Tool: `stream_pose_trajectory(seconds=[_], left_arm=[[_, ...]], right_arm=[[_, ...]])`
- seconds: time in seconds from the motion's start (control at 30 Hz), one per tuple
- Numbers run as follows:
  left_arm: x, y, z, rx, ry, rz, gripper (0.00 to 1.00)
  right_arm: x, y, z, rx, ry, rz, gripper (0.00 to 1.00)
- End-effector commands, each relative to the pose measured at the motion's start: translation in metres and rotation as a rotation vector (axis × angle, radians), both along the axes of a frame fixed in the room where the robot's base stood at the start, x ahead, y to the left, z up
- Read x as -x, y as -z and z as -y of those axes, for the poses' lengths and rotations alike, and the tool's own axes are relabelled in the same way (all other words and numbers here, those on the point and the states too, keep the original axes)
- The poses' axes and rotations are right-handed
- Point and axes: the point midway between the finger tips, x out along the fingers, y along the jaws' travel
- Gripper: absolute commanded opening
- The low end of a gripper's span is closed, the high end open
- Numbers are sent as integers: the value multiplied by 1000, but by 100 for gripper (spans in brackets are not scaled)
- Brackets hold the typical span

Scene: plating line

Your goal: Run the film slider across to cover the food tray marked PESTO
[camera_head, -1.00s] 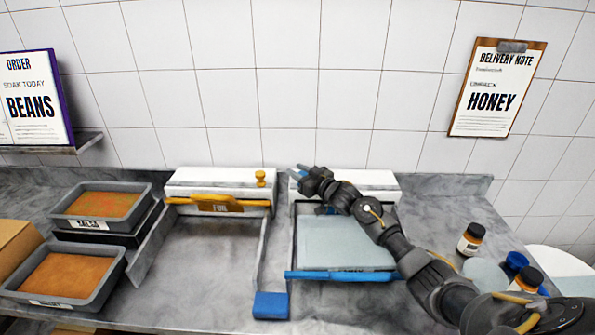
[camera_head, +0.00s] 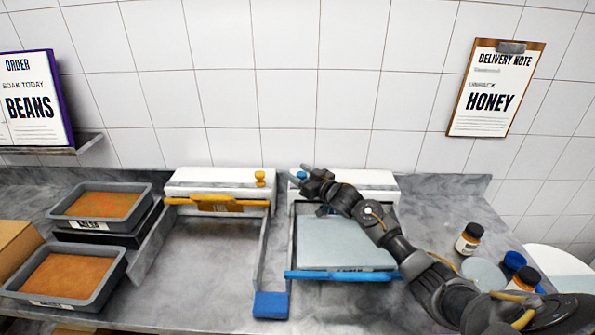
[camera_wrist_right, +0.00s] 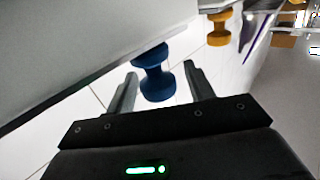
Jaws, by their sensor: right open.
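My right gripper (camera_head: 307,172) is open at the back of the right film station. Its fingers stand on either side of a blue knob (camera_wrist_right: 154,78) in the right wrist view, apart from it as far as I can see. The right station's blue slider bar (camera_head: 340,275) lies at the front, with pale film (camera_head: 345,243) behind it. The left station's orange slider (camera_head: 218,203), marked FILM, sits at the back under a yellow knob (camera_head: 260,178). Two grey food trays (camera_head: 60,303) (camera_head: 135,218) stand at left; their labels are too small to read. My left gripper is not in view.
The left station's bed (camera_head: 205,255) is empty. A blue block (camera_head: 270,304) sits between the stations at the front. Jars (camera_head: 470,238) stand at the right beside my arm. A cardboard box (camera_head: 15,245) is at far left.

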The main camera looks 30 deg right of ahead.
Motion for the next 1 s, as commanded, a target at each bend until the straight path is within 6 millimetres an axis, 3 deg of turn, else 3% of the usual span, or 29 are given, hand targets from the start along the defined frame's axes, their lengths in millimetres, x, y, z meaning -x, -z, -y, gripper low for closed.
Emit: stream_pose_trajectory(seconds=[0.2,0.5,1.0], left_arm=[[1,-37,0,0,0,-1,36],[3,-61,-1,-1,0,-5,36],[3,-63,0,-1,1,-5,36]], right_arm=[[42,-7,12,2,1,-4,53],[87,-3,24,1,1,-2,53],[95,-1,26,1,1,1,53]])
